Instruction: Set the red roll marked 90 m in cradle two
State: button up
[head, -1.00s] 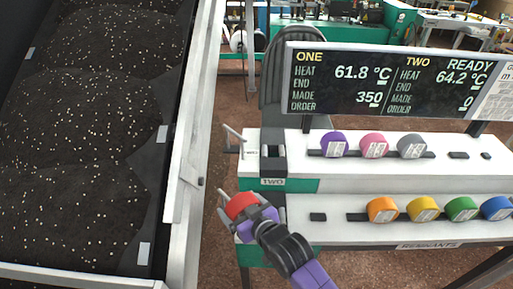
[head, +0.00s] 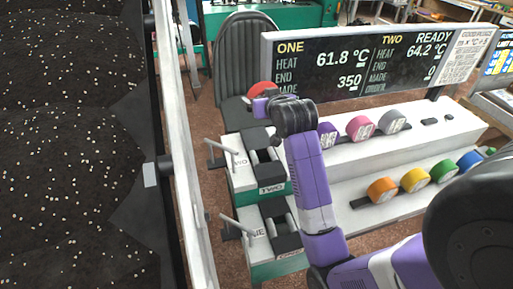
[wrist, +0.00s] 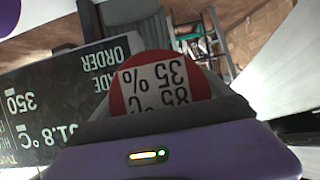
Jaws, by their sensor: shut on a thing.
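The red roll (head: 260,88) is held by my gripper (head: 264,99), up behind cradle two in the head view. In the wrist view the roll (wrist: 119,89) shows between the fingers with a white label, upside down, reading 85 °C and 35 %. No 90 m mark shows on the visible face. Cradle two (head: 267,170), a dark holder with a TWO label, stands on the upper step and looks empty. The roll is apart from it. My arm covers part of the bench to the right of the cradle.
Cradle one (head: 285,241) is on the lower step, with lever handles left of both cradles. Purple, pink and grey rolls (head: 393,121) sit on the upper shelf. Orange, yellow, green and blue rolls (head: 416,175) sit below. A display board (head: 350,70) stands behind.

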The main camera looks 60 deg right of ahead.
notch_tip(320, 180, down, 18)
jog(key=shift+r, duration=0.1)
dwell(0.4)
jog(key=shift+f, duration=0.2)
jog(key=o, duration=1.3)
jog(key=shift+c, duration=0.2)
jog(key=shift+r+p, duration=0.15)
jog(key=shift+p, duration=0.15)
jog(key=b+v, duration=0.1)
jog(key=v, duration=1.1)
jog(key=s+a+f+n+t+y, duration=0.1)
jog(key=s+a+n+t+y, duration=0.15)
jog(key=a, duration=0.75)
jog(key=s+a+f+n+t+y, duration=0.1)
jog(key=a+n+y, duration=0.15)
jog(key=a, duration=0.85)
jog(key=s+a+r+n+t+y, duration=0.2)
jog(key=s+a+r+n+y, duration=0.3)
jog(key=s+a, duration=0.7)
notch_tip(320, 180, up, 2)
jog(key=shift+a+r, duration=0.1)
jog(key=shift+a, duration=0.5)
